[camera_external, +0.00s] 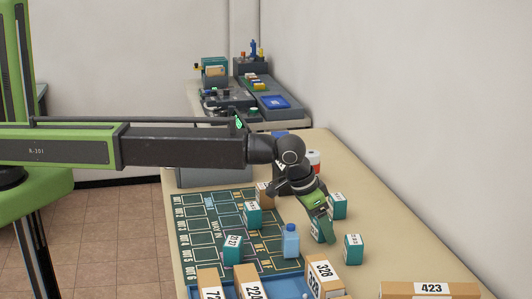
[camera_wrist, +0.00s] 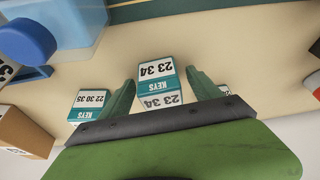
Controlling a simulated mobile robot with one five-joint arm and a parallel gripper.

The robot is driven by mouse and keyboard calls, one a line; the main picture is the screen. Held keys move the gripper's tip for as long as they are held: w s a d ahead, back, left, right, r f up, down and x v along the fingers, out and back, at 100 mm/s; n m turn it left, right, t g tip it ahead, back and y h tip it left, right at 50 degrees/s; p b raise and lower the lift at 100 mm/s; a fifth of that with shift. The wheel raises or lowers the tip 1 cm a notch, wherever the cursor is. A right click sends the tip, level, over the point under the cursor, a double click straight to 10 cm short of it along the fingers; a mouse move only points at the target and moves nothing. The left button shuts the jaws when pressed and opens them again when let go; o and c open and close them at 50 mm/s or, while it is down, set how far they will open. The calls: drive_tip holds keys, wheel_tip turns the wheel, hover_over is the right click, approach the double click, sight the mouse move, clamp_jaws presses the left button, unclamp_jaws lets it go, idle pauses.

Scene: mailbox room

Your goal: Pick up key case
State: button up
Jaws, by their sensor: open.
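A white and teal key case (camera_wrist: 157,70) marked "23 34" and "KEYS" stands between the two green fingers of my gripper (camera_wrist: 160,82) in the wrist view. The fingers are open on either side of it, and I cannot tell whether either touches it. In the external view my gripper (camera_external: 322,229) points down at a key case (camera_external: 316,232) on the beige table, which the fingers partly hide. Another key case (camera_wrist: 88,103), marked "22 30 35", stands left in the wrist view. Two more cases, one (camera_external: 337,206) behind and one (camera_external: 353,249) in front, stand close to my gripper.
A blue bottle (camera_external: 290,241) stands left of my gripper, on or beside a dark green lettered mat (camera_external: 190,237) holding two teal cases (camera_external: 252,215) (camera_external: 232,249). Numbered brown boxes (camera_external: 324,277) stand at the front.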

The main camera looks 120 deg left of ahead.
drive_tip(key=c, duration=1.5)
drive_tip(key=shift+c, duration=0.2)
drive_tip(key=shift+r+p, duration=0.5)
drive_tip(key=shift+p, duration=0.05)
wheel_tip(320, 180, up, 4)
drive_tip(key=p, duration=0.4)
drive_tip(key=d+r+p, duration=0.2)
drive_tip(key=d, duration=0.2)
drive_tip(key=d+r+p, duration=0.2)
drive_tip(key=d, duration=0.1)
drive_tip(key=d+r+p, duration=0.2)
drive_tip(key=d, duration=0.2)
drive_tip(key=shift+s+d, duration=0.25)
drive_tip(key=shift+d, duration=0.1)
